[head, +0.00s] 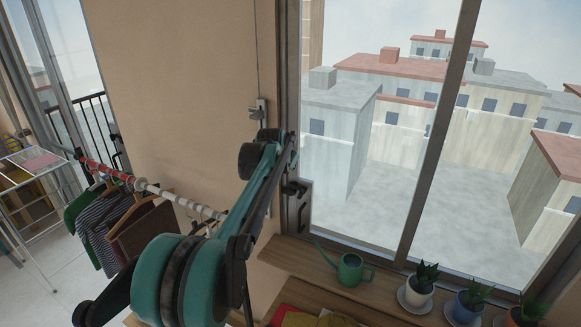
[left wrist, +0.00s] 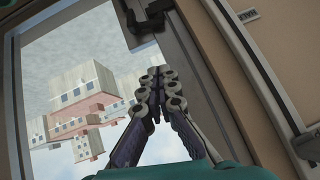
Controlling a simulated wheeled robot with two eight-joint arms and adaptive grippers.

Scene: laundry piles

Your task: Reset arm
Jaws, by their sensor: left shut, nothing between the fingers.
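My left arm (head: 180,280) reaches up from the lower middle of the head view toward the window frame. In the left wrist view my left gripper (left wrist: 158,74) is shut, with its two fingers together and nothing between them. It points toward the window frame (left wrist: 190,70) and a dark window handle (left wrist: 145,22). I cannot tell how far the fingertips are from the frame. In the head view the gripper is hard to make out against the dark frame. My right gripper is in neither view.
A wooden sill (head: 310,265) below the window holds a green watering can (head: 350,270) and potted plants (head: 420,290). At left, clothes (head: 105,230) hang on a rail (head: 150,187) beside a white drying rack (head: 40,230). Folded cloth (head: 310,318) lies at the bottom.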

